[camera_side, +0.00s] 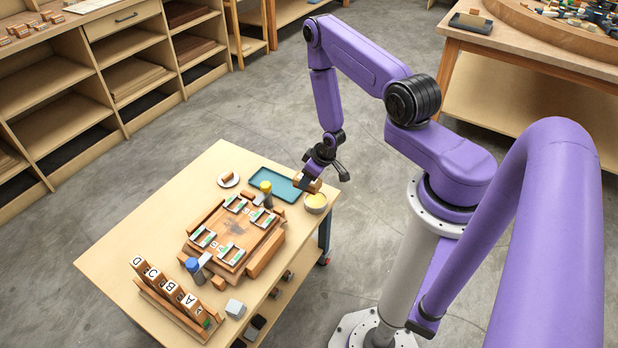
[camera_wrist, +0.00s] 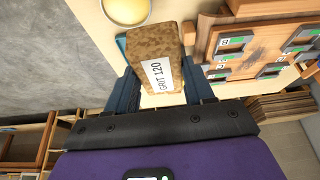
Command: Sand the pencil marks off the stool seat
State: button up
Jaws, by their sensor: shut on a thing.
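My gripper (camera_side: 313,176) is above the far right part of the workbench, by the teal tray and the bowl. It is shut on a brown sanding block (camera_side: 309,186). In the wrist view the block (camera_wrist: 155,42) sits between the two dark fingers of my gripper (camera_wrist: 160,92), and its white label reads GRIT 120. The wooden stool seat (camera_side: 238,228) lies in a wooden frame at the middle of the bench, apart from the block. Part of the seat shows at the right of the wrist view (camera_wrist: 250,42).
Several pads with green strips (camera_side: 203,237) sit around the seat. Yellow-topped (camera_side: 265,187) and blue-topped (camera_side: 192,265) posts stand beside it.

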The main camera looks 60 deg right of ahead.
notch_tip(320, 180, up, 5)
jog(key=shift+f, duration=0.1)
jog(key=shift+w+r, duration=0.2)
jog(key=shift+r, duration=0.15)
jog(key=w+a+f, duration=0.2)
jog(key=w+a, duration=0.4)
jog(key=w, duration=0.4)
jog(key=w+a+r, duration=0.1)
jog(key=w+a, duration=0.4)
jog(key=a, duration=0.3)
jog(key=w+a+r, duration=0.1)
jog(key=w+a, duration=0.4)
jog(key=a, duration=0.3)
jog(key=shift+w+d+f, duration=0.1)
jog(key=shift+w+f, duration=0.05)
jog(key=shift+f, duration=5.9)
jog(key=shift+s+f, duration=0.45)
jog(key=shift+c, duration=0.3)
jog(key=shift+s+f, duration=0.1)
jog(key=shift+s, duration=6.2)
jog(key=shift+w, duration=6.8)
notch_tip(320, 180, up, 2)
jog(key=shift+r, duration=3.05)
